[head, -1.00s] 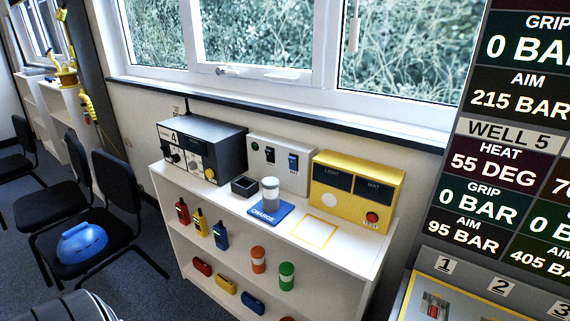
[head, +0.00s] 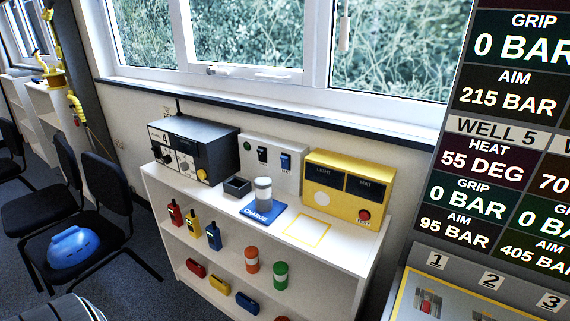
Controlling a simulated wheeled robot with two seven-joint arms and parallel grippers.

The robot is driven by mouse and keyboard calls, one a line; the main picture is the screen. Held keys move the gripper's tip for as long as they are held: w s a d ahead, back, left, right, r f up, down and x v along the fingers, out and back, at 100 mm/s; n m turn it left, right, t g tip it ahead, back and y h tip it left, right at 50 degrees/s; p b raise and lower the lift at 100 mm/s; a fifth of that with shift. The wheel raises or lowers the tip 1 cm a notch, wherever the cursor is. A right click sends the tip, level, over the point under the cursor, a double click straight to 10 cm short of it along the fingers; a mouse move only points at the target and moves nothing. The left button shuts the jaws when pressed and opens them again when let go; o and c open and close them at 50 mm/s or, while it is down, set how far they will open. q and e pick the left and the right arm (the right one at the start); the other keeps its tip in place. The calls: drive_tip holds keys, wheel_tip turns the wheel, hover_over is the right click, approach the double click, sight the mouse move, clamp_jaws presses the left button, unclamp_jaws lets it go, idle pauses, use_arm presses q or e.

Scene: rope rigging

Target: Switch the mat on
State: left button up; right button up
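A blue mat (head: 264,212) marked CHARGE lies on top of the white shelf unit, with a grey and white cylinder (head: 263,190) standing on it. To the right stands a yellow box (head: 338,206) with two dark panels labelled LIGHT and MAT, a white disc and a red button (head: 364,215). The switch positions are too small to tell. Neither gripper is in view.
A dark radio-like box (head: 194,148) and a small black tray (head: 237,187) share the shelf top (head: 330,252). A yellow square outline (head: 307,232) is empty. Coloured items fill lower shelves. Chairs stand left; a display board (head: 505,130) and numbered panel stand right.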

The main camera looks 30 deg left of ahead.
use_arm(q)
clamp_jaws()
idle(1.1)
